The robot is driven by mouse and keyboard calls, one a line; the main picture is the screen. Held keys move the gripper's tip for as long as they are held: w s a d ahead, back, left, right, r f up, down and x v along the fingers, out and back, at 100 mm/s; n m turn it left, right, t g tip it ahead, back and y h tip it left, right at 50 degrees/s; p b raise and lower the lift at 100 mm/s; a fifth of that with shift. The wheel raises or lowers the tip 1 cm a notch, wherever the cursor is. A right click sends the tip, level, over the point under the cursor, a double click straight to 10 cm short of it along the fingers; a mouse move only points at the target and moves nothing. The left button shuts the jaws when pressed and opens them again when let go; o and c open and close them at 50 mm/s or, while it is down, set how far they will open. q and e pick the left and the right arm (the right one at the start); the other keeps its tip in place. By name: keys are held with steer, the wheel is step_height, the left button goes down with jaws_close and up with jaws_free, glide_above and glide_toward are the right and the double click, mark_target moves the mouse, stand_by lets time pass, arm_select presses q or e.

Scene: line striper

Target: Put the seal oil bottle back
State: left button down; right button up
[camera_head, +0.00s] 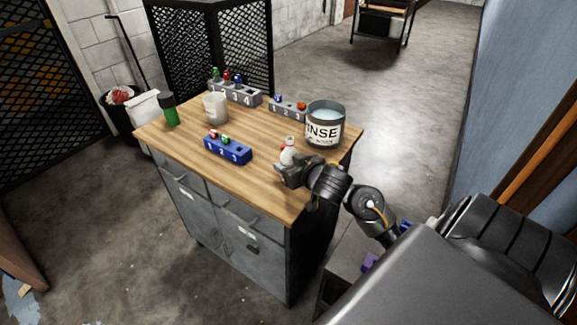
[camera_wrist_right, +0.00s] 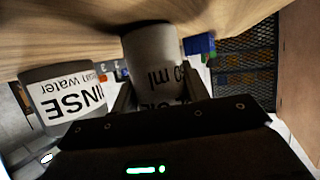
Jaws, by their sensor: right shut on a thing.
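In the upside-down right wrist view the bottle (camera_wrist_right: 155,55) is large between the fingers, with "60 ml" and part of "OIL" readable. The gripper hides part of the bottle in the head view. My left gripper is out of view.
A rinse water bucket (camera_head: 325,128) stands just behind the bottle. A blue numbered rack (camera_head: 229,152) is to its left. Grey numbered racks (camera_head: 240,96) (camera_head: 288,109) stand at the back. The table front is clear.

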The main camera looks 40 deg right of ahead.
steer(key=o, duration=1.4)
steer(key=shift+f, duration=0.1)
steer(key=shift+r, duration=0.3)
steer(key=p+v, duration=0.2)
steer(key=v, duration=0.6)
steer(key=shift+s+f, duration=0.1)
steer(key=p+v, duration=0.3)
steer(key=v, duration=0.1)
